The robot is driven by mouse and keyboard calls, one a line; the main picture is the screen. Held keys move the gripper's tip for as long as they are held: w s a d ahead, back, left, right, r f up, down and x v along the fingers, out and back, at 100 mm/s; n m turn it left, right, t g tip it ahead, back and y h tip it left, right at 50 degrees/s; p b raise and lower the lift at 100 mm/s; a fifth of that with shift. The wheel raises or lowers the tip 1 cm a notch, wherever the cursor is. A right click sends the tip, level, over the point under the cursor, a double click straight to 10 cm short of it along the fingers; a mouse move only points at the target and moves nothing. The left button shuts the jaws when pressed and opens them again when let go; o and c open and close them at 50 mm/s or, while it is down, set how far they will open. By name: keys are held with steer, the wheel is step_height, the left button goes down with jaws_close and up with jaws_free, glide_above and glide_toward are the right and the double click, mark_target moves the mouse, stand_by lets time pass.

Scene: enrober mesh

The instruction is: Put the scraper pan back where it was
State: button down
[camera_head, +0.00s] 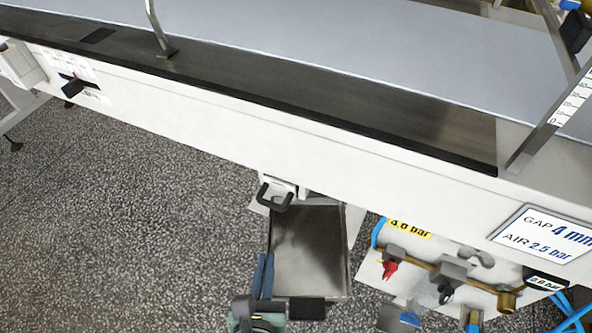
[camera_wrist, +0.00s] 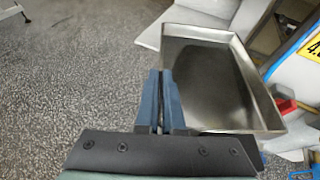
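The scraper pan (camera_head: 310,245) is a shallow, open metal tray with a dark, stained floor and a black grip (camera_head: 307,309) at its near end. It lies below the conveyor's white side, its far end close to that side. It also shows in the wrist view (camera_wrist: 208,75), right of my fingers. My gripper (camera_head: 265,262) is beside the pan's left wall. In the wrist view my blue fingers (camera_wrist: 165,75) are together with only a thin dark line between them, and nothing shows held. They hide part of the left wall, so I cannot tell whether they touch it.
A black bracket handle (camera_head: 275,195) sticks out from the conveyor side (camera_head: 200,105) above the pan. Right of the pan are an air cylinder (camera_head: 405,240), brass fittings and a red valve (camera_head: 390,268). Speckled floor (camera_head: 130,230) on the left is clear.

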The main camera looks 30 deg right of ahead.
mark_target(272, 198)
steer(key=w+d+b, duration=0.1)
steer(key=w+d, duration=0.1)
steer(key=w, duration=0.2)
steer(key=w+d, duration=0.3)
steer(key=w, duration=0.1)
steer(key=w+d+b, duration=0.1)
steer(key=w+d, duration=0.1)
steer(key=w, duration=0.2)
steer(key=shift+w+d+r+b, duration=0.1)
steer(key=shift+w+d+b, duration=0.05)
steer(key=shift+w+b, duration=0.2)
steer(key=shift+w+d+b, duration=0.2)
steer(key=shift+w+d, duration=0.15)
steer(key=shift+w, duration=0.2)
steer(key=shift+w+d+b, duration=0.2)
steer(key=shift+w+d, duration=0.1)
steer(key=shift+w, duration=0.25)
steer(key=shift+f+b, duration=0.45)
steer(key=shift+f, duration=0.25)
steer(key=shift+s+f, duration=0.1)
steer(key=shift+f, duration=0.05)
steer(key=c, duration=1)
jaws_free()
steer(key=shift+a, duration=0.1)
steer(key=shift+c, duration=0.2)
